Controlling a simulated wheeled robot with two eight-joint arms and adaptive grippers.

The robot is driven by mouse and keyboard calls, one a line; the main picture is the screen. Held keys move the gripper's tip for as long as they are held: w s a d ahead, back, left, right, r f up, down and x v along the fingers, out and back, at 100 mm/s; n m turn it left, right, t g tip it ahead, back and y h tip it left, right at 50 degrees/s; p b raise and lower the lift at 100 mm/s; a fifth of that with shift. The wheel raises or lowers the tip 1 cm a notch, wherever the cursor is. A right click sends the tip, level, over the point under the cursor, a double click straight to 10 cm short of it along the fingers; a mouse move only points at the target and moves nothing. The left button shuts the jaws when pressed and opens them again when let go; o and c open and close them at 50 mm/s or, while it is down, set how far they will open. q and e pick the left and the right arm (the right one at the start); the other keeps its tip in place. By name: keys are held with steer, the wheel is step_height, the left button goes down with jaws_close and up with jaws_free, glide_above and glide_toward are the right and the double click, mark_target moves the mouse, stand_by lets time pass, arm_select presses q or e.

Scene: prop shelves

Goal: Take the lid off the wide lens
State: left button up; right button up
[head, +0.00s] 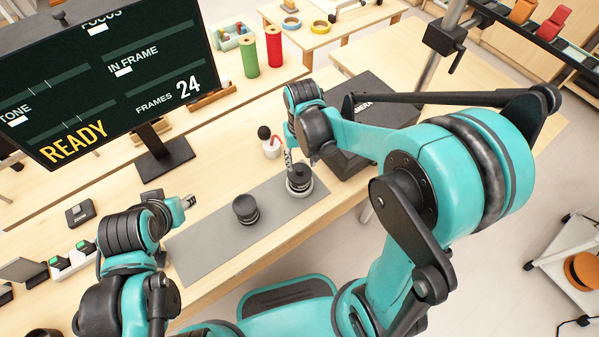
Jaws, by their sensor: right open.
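Two dark lenses stand upright on a grey mat (205,247). One lens (246,209) is all black and stands near the middle of the mat. The other lens (300,184) has a pale ring low on its body and stands near the mat's right end. I cannot tell by any label which is the wide one. My right gripper (289,163) is open, pointing down just above and beside the pale-ringed lens; whether it touches is unclear.
A black case (345,160) stands right of the mat, partly behind my right arm. A small white bottle with a red nozzle (271,148) stands behind the mat. A monitor (105,70) reading READY fills the back left. Small devices (80,213) lie at left.

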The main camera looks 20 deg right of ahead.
mark_target(300, 169)
steer(key=f, duration=0.1)
steer(key=f+b, duration=0.1)
steer(key=f, duration=0.2)
steer(key=shift+w+a, duration=0.15)
steer(key=shift+a, duration=0.1)
steer(key=shift+c, duration=0.9)
steer(key=c, duration=0.8)
steer(key=shift+o, duration=0.2)
steer(key=shift+r, duration=0.1)
